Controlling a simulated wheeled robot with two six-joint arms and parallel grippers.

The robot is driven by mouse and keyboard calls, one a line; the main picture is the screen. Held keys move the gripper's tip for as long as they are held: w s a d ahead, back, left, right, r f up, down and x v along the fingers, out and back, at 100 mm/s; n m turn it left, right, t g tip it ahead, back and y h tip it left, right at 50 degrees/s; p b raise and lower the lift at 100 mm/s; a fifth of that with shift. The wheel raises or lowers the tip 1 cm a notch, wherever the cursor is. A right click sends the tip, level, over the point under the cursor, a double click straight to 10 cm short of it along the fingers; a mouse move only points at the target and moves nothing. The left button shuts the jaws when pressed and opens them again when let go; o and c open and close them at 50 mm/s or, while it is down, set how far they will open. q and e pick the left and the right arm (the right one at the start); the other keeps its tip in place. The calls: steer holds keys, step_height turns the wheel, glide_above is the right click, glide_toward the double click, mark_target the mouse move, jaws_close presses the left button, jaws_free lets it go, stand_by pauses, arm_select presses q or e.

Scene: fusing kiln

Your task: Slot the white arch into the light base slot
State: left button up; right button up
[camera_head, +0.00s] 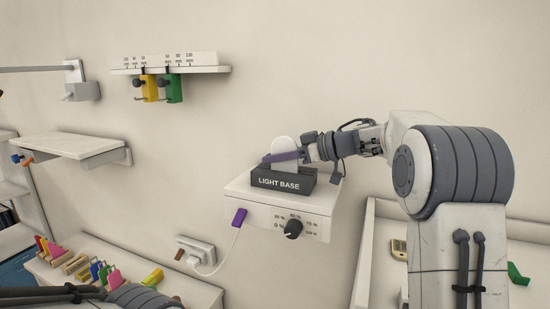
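The white arch (284,144) stands upright over the dark block marked LIGHT BASE (278,181). Its lower end meets the top of the block, and I cannot tell how deep it sits in the slot. My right gripper (282,157) reaches in from the right at the arch. One purplish-grey finger lies across the arch's front face; the other finger is hidden, so its grip is unclear. My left gripper is out of view; only part of my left arm shows at the bottom left.
The base rests on a white wall unit (247,200) with a knob (293,229) and a purple tag (239,217) on a cable. A tray of coloured pieces (68,264) is at lower left. An empty shelf (66,144) and a rack with yellow and green clamps (173,89) hang above.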

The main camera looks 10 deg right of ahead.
steer(key=o, duration=0.5)
steer(key=shift+f, duration=0.1)
